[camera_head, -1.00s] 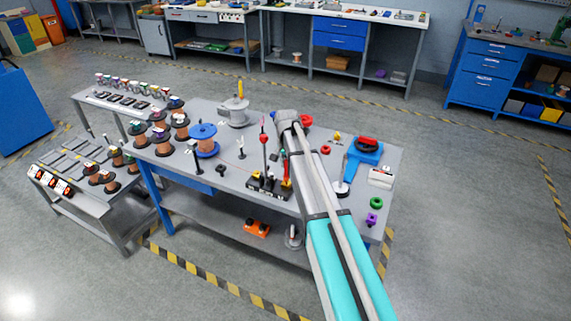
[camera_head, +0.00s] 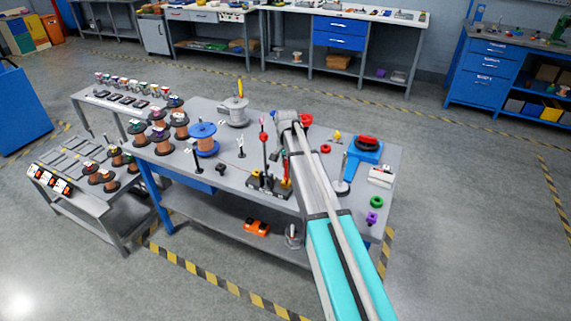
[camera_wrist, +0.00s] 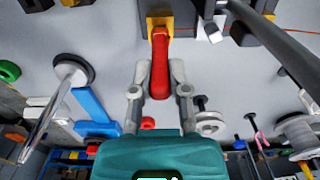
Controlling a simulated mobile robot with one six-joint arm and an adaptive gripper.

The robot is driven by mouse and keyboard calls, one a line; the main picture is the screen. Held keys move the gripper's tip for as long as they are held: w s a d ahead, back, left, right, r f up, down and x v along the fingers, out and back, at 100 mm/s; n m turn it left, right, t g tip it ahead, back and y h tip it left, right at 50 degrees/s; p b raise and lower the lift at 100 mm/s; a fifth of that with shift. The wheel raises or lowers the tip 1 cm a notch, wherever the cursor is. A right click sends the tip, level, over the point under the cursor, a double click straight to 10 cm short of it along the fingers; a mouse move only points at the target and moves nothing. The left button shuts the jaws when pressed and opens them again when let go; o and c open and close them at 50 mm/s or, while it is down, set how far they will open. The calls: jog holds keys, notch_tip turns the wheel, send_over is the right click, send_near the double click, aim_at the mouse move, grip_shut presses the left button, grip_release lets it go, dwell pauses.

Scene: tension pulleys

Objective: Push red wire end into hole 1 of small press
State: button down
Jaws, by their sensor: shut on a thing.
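In the wrist view my gripper (camera_wrist: 160,77) is shut on a red handle (camera_wrist: 160,55). The handle rises from a yellow fitting on a dark block (camera_wrist: 158,10) at the top edge. In the head view a black-based device (camera_head: 266,186) with upright levers stands at the table's front edge; I take it for the small press. Hole 1 cannot be made out in either view.
A blue tool with a red top (camera_head: 367,146) and a green ring (camera_head: 376,202) lie right of my arm. A blue spool (camera_head: 204,138) and a grey spool (camera_head: 236,112) stand to the left. A grey bar (camera_wrist: 275,42) crosses the upper right of the wrist view.

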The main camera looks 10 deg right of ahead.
jog(key=shift+f+b, duration=0.5)
dwell(0.6)
dwell(0.4)
jog(key=c, duration=0.5)
grip_release()
jog(key=shift+c, duration=0.2)
jog(key=o, duration=0.3)
jog(key=shift+o, duration=0.2)
jog(key=shift+r, duration=0.2)
jog(key=shift+r+p, duration=3.35)
jog(key=shift+p, duration=0.2)
jog(key=shift+s, duration=0.1)
